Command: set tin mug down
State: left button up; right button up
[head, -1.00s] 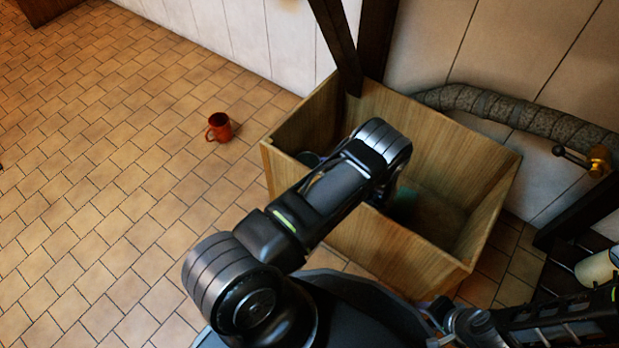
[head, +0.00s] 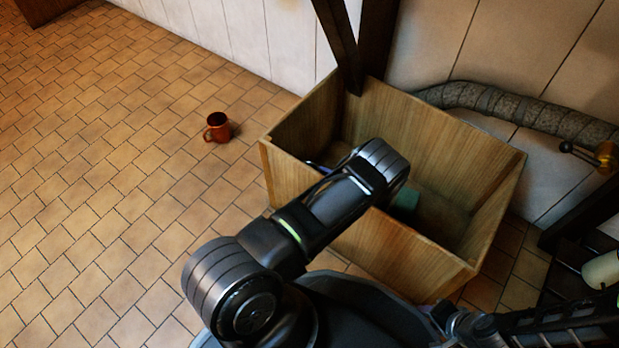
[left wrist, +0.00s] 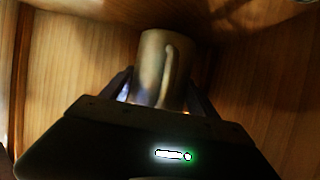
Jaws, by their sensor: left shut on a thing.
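The tin mug (left wrist: 158,62), dull grey-brown with its handle facing the camera, is between the fingers of my left gripper (left wrist: 160,88) in the left wrist view. The gripper is shut on it. Wooden walls or boards surround the mug there; whether its base touches anything is hidden. In the head view my left arm reaches into an open wooden box (head: 375,248), and the arm hides the gripper and the mug.
A copper-red mug (head: 217,128) stands on the tiled floor left of the box. A teal item (head: 406,198) lies inside the box, partly hidden by my arm. A dark post (head: 372,45) rises behind the box, and a wrapped pipe (head: 520,112) runs along the wall.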

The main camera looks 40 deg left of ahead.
pick_arm(q)
jog(key=shift+f, duration=0.15)
jog(key=o, duration=1.5)
jog(key=shift+r, duration=0.45)
jog(key=p+v, duration=0.3)
jog(key=v, duration=0.9)
jog(key=shift+r, duration=0.2)
